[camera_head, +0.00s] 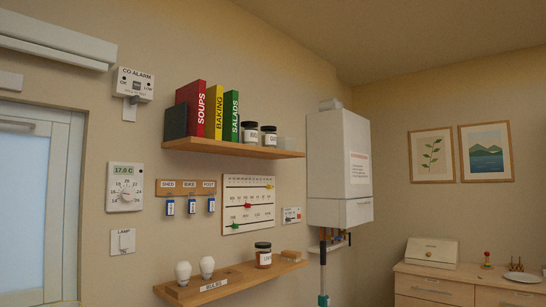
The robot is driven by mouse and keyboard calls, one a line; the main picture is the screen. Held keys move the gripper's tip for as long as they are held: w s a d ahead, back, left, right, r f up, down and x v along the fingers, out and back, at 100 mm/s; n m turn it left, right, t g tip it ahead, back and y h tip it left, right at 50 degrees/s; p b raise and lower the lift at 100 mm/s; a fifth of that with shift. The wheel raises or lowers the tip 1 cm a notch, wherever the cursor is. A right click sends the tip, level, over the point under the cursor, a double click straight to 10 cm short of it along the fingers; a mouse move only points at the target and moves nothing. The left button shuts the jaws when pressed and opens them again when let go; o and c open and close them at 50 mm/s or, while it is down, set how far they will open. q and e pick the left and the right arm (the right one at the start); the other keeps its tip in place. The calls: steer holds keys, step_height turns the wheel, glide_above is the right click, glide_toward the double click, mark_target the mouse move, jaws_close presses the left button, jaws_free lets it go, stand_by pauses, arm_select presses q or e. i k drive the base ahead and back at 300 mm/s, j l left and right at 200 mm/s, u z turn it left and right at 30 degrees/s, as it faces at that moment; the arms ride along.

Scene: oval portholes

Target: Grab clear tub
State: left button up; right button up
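A small clear tub (286,143) stands at the right end of the upper wall shelf (240,149), just right of two dark-lidded jars. It looks pale and translucent against the wall, so its rim and contents are hard to make out. Neither of my grippers is in view.
Books (200,110) and jars (268,135) fill the upper shelf left of the tub. A white boiler (338,160) hangs close to its right. The lower shelf (225,285) holds bulbs and a jar (263,256). A wooden cabinet (440,285) stands at right.

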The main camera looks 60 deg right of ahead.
mark_target(282, 142)
steer(key=z, duration=2.05)
